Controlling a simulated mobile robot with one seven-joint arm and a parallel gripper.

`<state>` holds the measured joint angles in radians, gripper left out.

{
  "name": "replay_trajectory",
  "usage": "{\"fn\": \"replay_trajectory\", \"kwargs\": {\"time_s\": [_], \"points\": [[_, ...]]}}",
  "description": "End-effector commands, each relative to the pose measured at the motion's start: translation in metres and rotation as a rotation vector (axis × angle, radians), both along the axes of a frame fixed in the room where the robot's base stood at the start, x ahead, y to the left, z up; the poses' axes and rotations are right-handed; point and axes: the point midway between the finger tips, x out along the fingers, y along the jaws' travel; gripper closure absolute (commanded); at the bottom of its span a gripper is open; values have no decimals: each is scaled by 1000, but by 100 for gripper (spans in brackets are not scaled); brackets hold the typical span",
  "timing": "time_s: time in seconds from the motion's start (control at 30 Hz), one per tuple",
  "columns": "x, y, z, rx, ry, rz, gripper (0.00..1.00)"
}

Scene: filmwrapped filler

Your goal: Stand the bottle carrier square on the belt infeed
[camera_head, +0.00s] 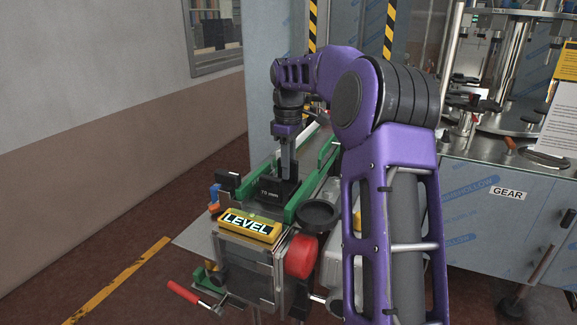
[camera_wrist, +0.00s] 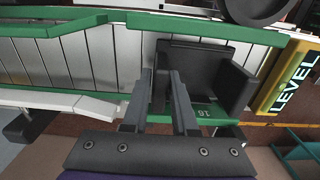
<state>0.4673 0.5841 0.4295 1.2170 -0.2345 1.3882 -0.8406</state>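A dark block-like piece marked "70 mm" (camera_head: 272,191) sits at the near end of the belt infeed between green side rails (camera_head: 322,165). I cannot tell for sure whether it is the bottle carrier. In the wrist view a black piece with upright walls (camera_wrist: 205,57) stands over the metal slatted belt (camera_wrist: 90,55), beside the near green rail. My gripper (camera_head: 288,172) points down at the dark piece. In the wrist view its fingers (camera_wrist: 167,74) are a little apart at the piece's left end. Whether they grip a wall of it is hidden.
A yellow "LEVEL" sign (camera_head: 248,225) stands at the infeed's near end, with a red round knob (camera_head: 301,256) and a dark round dish (camera_head: 318,214) to its right. A red-handled lever (camera_head: 183,292) sticks out left. A machine with a "GEAR" label (camera_head: 508,193) stands right.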

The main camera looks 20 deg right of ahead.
Motion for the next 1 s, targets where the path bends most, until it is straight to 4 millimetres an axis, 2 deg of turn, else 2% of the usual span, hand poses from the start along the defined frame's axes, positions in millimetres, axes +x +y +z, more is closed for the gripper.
{"fn": "replay_trajectory", "kwargs": {"time_s": [0.03,0.1,0.47,0.57,0.9,1.0], "points": [[0,0,0,0,0,0,62],[0,0,0,0,0,0,50],[0,0,5,-1,-1,0,50],[1,0,18,-1,-3,0,50],[1,0,91,-1,-4,1,50],[1,0,105,-1,-2,0,50]]}}
